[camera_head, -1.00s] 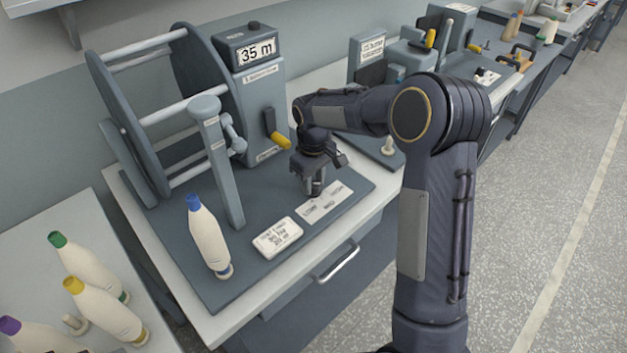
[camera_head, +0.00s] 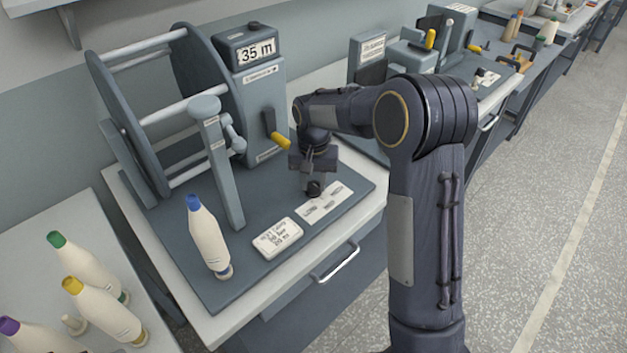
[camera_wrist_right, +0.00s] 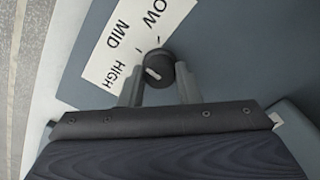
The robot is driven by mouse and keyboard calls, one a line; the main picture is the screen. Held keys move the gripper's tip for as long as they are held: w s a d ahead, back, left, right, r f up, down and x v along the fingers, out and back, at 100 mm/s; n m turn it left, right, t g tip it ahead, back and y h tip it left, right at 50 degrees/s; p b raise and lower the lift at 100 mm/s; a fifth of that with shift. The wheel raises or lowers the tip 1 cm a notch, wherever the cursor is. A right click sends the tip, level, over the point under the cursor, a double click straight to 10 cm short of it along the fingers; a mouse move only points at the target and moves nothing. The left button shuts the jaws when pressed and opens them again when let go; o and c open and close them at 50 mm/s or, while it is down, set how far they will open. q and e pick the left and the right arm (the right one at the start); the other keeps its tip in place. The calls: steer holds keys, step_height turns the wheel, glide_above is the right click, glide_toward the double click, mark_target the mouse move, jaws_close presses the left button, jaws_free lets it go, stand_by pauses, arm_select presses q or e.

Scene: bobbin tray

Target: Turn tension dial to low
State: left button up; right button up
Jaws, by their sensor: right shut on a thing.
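The tension dial (camera_head: 314,188) is a small black knob on the dark base board of the winder. In the right wrist view the dial (camera_wrist_right: 158,70) shows a short white pointer mark beside a white label strip (camera_wrist_right: 125,40) reading LOW, MID and HIGH. The pointer's exact setting is hard to tell. My right gripper (camera_head: 313,178) points down over the dial. In the wrist view its two grey fingers (camera_wrist_right: 158,85) stand on either side of the knob, shut on it. My left gripper is in neither view.
The winder with its large reel and 35 m display (camera_head: 257,51) stands behind, with a yellow-tipped lever (camera_head: 281,142) close by my gripper. Several bobbins stand on the left table.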

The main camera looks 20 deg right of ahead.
mark_target(314, 183)
steer(key=m, duration=0.4)
steer(key=shift+r+m, duration=0.1)
steer(key=shift+m, duration=0.2)
steer(key=shift+w+m+p, duration=0.1)
steer(key=shift+m+p, duration=0.55)
steer(key=shift+m, duration=1.55)
steer(key=o, duration=1)
step_height(314, 183, up, 8)
steer(key=shift+f+b, duration=0.15)
steer(key=shift+b, duration=0.15)
